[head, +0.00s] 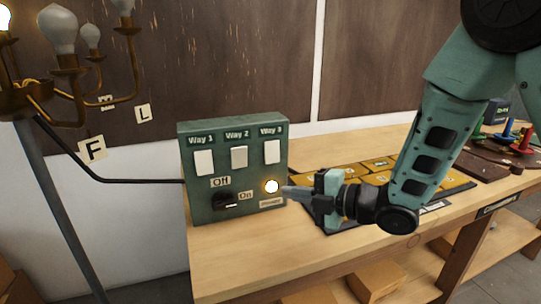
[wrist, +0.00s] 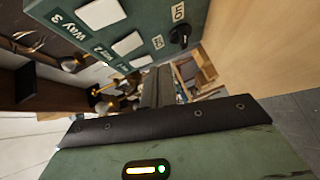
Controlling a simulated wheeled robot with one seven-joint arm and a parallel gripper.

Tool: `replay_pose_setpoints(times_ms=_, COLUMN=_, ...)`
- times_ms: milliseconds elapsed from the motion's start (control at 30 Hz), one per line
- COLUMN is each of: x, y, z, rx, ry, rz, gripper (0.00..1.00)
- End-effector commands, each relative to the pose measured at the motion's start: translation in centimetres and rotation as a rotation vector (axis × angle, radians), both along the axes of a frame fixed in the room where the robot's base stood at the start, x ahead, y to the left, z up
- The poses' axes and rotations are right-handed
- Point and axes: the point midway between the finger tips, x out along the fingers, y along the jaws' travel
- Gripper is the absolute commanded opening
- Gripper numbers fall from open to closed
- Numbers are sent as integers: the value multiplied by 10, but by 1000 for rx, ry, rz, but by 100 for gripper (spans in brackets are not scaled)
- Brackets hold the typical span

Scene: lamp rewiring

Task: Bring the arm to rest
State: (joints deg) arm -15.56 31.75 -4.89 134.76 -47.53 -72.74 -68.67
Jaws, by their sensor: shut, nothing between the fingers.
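My gripper (head: 287,191) is shut and empty. Its fingertips point left at the front of the green switch box, just right of the glowing round light (head: 272,186); I cannot tell whether they touch it. The arm reaches down from the upper right over the workbench. In the wrist view the shut fingers (wrist: 160,88) point away from the camera, with the box (wrist: 185,62) beyond and above them, tilted. The box (head: 234,129) carries three white switches, marked Way 1 to Way 3, and a black Off/On knob (head: 222,203) with its white mark near On.
The wooden bench (head: 236,262) holds a dark mat with yellow tiles (head: 380,164) behind the gripper. Coloured spools (head: 509,128) stand at the far right. A brass lamp (head: 66,62) with several bulbs stands left; its bulb at the left edge glows. Cardboard boxes (head: 375,277) lie below.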

Motion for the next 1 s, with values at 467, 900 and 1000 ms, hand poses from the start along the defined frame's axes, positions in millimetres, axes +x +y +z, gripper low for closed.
replay_pose_setpoints(times_ms=467, x=-84, y=-13, z=-16, rx=-63, ry=910, rz=-663, gripper=0)
replay_pose_setpoints(times_ms=900, x=-264, y=-49, z=-12, rx=-139, ry=1534, rz=-1293, gripper=0)
replay_pose_setpoints(times_ms=1000, x=-280, y=-53, z=-10, rx=-155, ry=1572, rz=-1346, gripper=0)
